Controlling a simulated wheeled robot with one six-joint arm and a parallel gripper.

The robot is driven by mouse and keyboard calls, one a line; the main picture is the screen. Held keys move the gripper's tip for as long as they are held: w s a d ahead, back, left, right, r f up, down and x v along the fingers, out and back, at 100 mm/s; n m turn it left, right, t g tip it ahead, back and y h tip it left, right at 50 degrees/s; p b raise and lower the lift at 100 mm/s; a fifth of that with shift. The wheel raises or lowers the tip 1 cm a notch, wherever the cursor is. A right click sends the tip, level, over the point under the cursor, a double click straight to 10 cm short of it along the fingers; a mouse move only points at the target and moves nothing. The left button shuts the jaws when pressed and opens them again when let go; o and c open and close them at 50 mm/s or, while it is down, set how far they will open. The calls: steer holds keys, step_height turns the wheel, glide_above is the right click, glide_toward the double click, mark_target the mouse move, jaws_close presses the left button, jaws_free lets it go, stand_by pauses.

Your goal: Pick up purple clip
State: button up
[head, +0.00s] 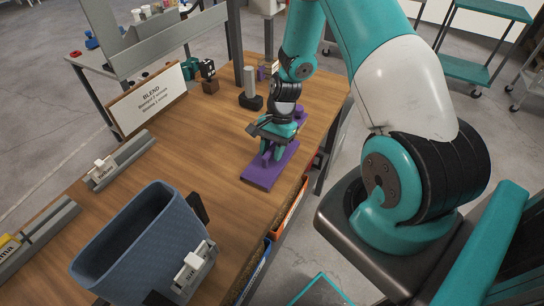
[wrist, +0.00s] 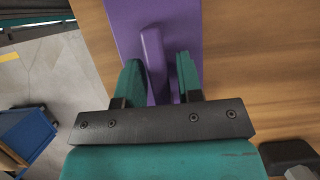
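A purple clip (wrist: 154,62) stands on a flat purple base or mat (head: 262,179) near the table's right edge. My gripper (head: 272,153) points down over this mat. In the wrist view my gripper (wrist: 160,80) has its two teal fingers apart, with the clip's upright purple part between them. The fingers are very close to it; I cannot tell whether they touch it. The gripper hides most of the clip in the head view. The purple mat (wrist: 120,20) also shows beyond the fingers in the wrist view.
A blue bin (head: 130,235) stands at the table's near side. A "BLEND" sign (head: 147,98) stands at the left edge. A grey post on a black base (head: 250,93) and a small brown block (head: 210,86) stand farther back. Wood left of the mat is clear.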

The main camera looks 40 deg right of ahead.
mark_target(272, 148)
jaws_close()
step_height(272, 148, up, 21)
steer(key=b, duration=0.1)
steer(key=shift+f, duration=0.2)
